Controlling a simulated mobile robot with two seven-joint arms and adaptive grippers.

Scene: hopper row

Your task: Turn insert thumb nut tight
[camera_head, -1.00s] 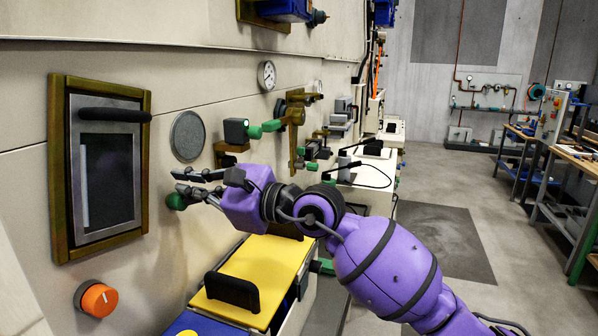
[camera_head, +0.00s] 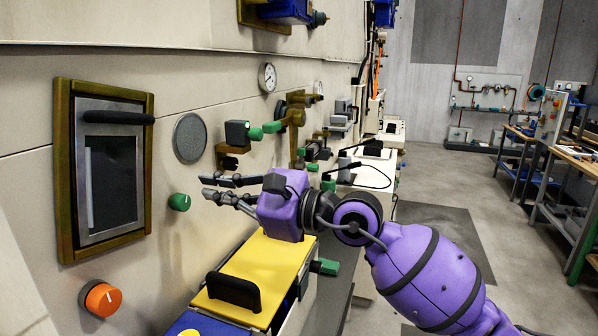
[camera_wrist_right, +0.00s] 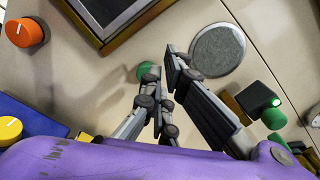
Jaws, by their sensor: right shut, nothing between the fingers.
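A small round green knob (camera_head: 180,202) sticks out of the beige wall panel, below the grey round disc. It looks like the thumb nut, though other green knobs also show. My right gripper (camera_head: 206,187) is just right of it, shut and empty, its fingers pointing left and apart from the knob. In the right wrist view the green knob (camera_wrist_right: 145,71) shows beyond the fingertips (camera_wrist_right: 163,65), partly hidden by one finger. How tight the knob sits cannot be seen. My left gripper is not in view.
A framed window with a dark handle (camera_head: 118,117) is left of the knob, and an orange dial (camera_head: 101,299) is below it. A yellow drawer top with a black handle (camera_head: 214,297) juts out below my gripper.

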